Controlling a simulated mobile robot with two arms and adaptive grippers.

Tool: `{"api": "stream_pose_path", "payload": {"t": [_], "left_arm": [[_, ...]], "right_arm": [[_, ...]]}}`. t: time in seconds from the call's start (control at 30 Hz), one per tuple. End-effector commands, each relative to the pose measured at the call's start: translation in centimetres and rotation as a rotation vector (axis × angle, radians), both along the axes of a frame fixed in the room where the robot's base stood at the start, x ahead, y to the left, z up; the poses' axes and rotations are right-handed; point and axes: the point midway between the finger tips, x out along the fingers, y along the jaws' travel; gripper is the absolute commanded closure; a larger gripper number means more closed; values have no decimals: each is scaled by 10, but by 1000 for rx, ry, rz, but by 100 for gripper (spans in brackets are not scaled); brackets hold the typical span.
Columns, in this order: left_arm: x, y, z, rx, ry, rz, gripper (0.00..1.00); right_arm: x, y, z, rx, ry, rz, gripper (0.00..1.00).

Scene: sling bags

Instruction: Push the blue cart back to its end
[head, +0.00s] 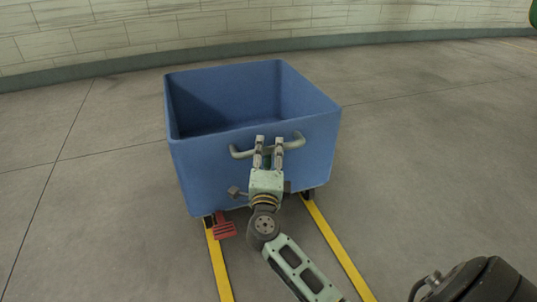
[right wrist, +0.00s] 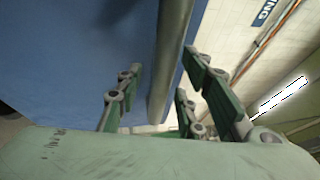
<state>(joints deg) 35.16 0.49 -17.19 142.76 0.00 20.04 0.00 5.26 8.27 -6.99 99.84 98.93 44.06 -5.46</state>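The blue cart (head: 225,165) is an open-topped box in the middle of the head view. The visible part of its inside looks empty. A grey bar handle (head: 240,153) is on its near side. My right gripper (head: 269,141) is at the middle of this handle. In the right wrist view, the handle (right wrist: 170,60) runs between the spread fingers of my right gripper (right wrist: 160,85), with gaps beside it, so the gripper looks open around it. The blue cart wall (right wrist: 60,65) fills the left of that view. My left gripper is not in view.
Two yellow floor strips (head: 219,265) run from under the cart toward me. A red pedal (head: 225,230) sits at the cart's lower front left. Behind the cart is a pale tiled wall (head: 130,33), with bare grey floor between. The floor on both sides is clear.

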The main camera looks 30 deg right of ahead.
Motion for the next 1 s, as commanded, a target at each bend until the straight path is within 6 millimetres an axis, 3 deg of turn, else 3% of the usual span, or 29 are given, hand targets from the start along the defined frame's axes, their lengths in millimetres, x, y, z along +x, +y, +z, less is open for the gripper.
{"api": "stream_pose_path", "payload": {"t": [0.37, 0.73, 1.0], "left_arm": [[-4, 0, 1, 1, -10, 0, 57], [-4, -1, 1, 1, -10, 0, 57], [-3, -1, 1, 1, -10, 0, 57]], "right_arm": [[6, -4, 2, -2, 1, 1, 66], [6, -4, 1, -1, 1, 1, 98], [5, -4, 1, 0, 1, 1, 100]]}}
